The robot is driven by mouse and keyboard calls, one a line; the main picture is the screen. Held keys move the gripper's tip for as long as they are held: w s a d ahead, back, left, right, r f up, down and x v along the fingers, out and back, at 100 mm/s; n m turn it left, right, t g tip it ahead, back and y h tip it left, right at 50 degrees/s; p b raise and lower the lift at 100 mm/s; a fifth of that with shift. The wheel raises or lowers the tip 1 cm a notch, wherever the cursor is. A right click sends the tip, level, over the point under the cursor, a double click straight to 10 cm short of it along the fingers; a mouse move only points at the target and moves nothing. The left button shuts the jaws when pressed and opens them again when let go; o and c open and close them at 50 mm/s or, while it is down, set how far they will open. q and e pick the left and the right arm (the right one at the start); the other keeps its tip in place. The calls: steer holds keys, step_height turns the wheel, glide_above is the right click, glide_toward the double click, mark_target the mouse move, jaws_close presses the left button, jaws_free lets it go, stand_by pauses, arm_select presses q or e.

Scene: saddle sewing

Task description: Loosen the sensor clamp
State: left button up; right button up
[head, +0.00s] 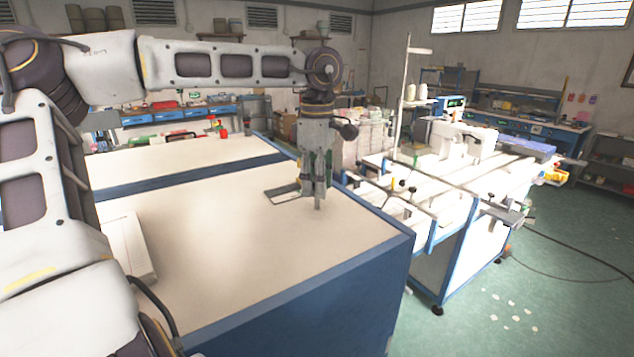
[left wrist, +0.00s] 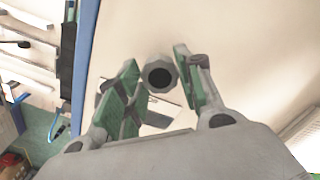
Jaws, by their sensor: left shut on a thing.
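My left gripper (head: 317,187) points down over the near white worktop, close to its far right corner. In the left wrist view its green-padded fingers (left wrist: 157,78) are on either side of a grey hollow part (left wrist: 160,73) with a dark round hole. The gripper is shut on this part. A thin grey post (head: 319,201) shows below the fingers in the head view. I cannot tell whether this part is the sensor clamp. A flat dark-rimmed plate (head: 283,196) lies beside the gripper. My right gripper is out of view.
The near worktop (head: 220,235) is mostly clear, with a blue edge. A pale flat box (head: 128,248) lies on its left. To the right stands a sewing station (head: 470,140) with a blue frame and rails. Green floor (head: 560,270) is open at the right.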

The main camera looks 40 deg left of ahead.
arm_select(q)
steer(key=shift+n, duration=1.7)
steer(key=o, duration=1)
steer(key=shift+r, duration=0.1)
step_height(320, 180, up, 12)
